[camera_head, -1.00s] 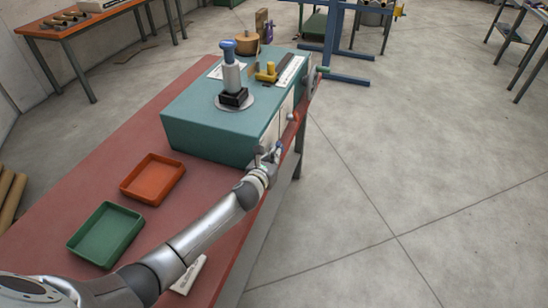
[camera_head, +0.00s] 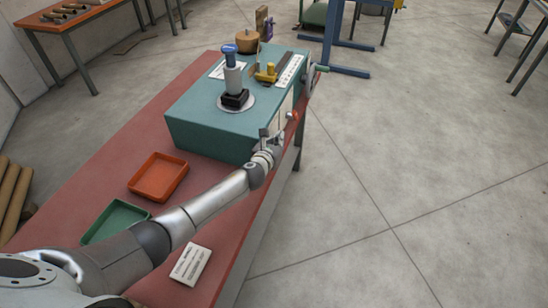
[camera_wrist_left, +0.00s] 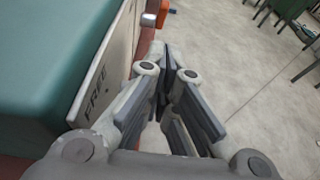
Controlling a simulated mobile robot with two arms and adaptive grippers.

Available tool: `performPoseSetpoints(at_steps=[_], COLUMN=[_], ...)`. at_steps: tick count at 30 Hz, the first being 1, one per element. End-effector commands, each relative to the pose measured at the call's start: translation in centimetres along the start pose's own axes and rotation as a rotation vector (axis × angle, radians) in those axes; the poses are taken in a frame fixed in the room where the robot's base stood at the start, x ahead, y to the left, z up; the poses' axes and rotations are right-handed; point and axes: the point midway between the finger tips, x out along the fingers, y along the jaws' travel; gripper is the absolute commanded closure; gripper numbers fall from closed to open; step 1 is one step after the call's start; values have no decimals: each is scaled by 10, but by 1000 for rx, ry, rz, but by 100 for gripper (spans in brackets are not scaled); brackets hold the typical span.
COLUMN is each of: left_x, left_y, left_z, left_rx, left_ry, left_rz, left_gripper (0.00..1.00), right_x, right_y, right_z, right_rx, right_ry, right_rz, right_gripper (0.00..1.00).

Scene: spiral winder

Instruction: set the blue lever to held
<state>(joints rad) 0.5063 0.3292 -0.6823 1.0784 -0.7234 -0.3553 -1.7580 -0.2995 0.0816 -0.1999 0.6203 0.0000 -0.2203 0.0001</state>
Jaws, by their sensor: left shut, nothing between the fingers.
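The winder is a teal box (camera_head: 205,125) on a red bench. My left gripper (camera_head: 276,128) is beside the right side of the box, near its front corner, and is shut and empty. In the left wrist view my gripper (camera_wrist_left: 166,90) has its fingers together beside a pale plate (camera_wrist_left: 100,95) marked FREE on the box's side. I cannot make out a blue lever on that side; the gripper may hide it. A blue knob (camera_head: 229,50) tops the upright post on the box. My right gripper is not in view.
An orange tray (camera_head: 158,176) and a green tray (camera_head: 112,220) stand on the bench (camera_head: 200,220), with a white card (camera_head: 190,264) near its right edge. A crank with a green handle (camera_head: 320,68) sticks out at the box's far right. The floor to the right is clear.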

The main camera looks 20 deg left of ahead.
Motion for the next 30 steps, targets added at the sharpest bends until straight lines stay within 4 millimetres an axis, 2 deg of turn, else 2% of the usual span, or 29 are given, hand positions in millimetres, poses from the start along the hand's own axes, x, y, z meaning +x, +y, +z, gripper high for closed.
performPoseSetpoints(at_steps=[9, 30], left_x=[10, 14], left_y=[0, 0], left_z=[8, 10], left_rx=[-1, -1], left_ry=[0, 0], left_rz=[0, 0], left_gripper=[100, 100], right_x=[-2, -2], right_y=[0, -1], right_z=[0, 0], right_rx=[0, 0], right_ry=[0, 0], right_rz=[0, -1], right_gripper=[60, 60])
